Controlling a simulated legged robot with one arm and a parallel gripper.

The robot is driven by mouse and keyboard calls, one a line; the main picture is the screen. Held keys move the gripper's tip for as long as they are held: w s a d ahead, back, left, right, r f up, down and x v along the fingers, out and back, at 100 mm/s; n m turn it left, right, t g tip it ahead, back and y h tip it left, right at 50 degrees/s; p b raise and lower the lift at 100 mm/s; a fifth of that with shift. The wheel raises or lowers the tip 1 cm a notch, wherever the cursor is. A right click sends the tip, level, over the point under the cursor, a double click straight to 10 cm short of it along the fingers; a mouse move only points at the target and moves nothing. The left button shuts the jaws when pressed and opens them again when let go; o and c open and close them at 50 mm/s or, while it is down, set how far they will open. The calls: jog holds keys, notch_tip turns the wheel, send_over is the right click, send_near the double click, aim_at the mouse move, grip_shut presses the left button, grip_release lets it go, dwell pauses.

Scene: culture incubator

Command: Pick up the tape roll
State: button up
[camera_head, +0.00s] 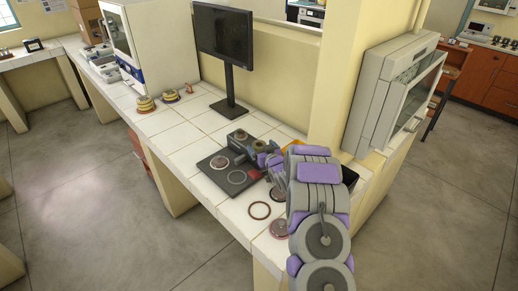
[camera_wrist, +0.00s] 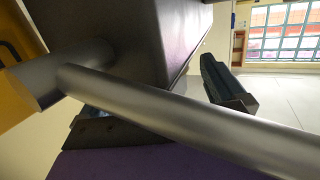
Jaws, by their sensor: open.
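I cannot tell for sure which thing is the tape roll. A thin reddish-brown ring (camera_head: 260,210) lies flat on the white tiled counter, left of my arm. An orange-yellow thing (camera_head: 293,145) shows partly behind my arm; my arm hides most of it. My gripper (camera_head: 262,157) is over the counter, close to the dark equipment. In the wrist view, its dark fingers stand apart, one right of centre and one at lower left. A grey metal tube (camera_wrist: 185,110) crosses that view in front of them. A yellow thing (camera_wrist: 20,45) shows at its left edge.
A dark plate (camera_head: 218,170) with round parts lies left of my gripper, beside a dark boxy device (camera_head: 238,138). A reddish disc (camera_head: 279,229) lies near the counter's front edge. A monitor (camera_head: 224,35) stands behind. A pale wall-side cabinet (camera_head: 385,95) is at right.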

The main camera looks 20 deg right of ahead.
jog(key=shift+w+d+f, duration=0.1)
jog(key=shift+w+f, duration=0.05)
jog(key=shift+w, duration=0.4)
jog(key=shift+w+d+f, duration=0.1)
jog(key=shift+w, duration=0.4)
jog(key=shift+w+a, duration=0.2)
jog(key=shift+w, duration=0.1)
jog(key=shift+a+r, duration=0.1)
jog(key=shift+a, duration=0.05)
jog(key=shift+c, duration=0.2)
jog(key=shift+d, duration=0.2)
jog(key=c, duration=1)
jog(key=shift+a, duration=0.15)
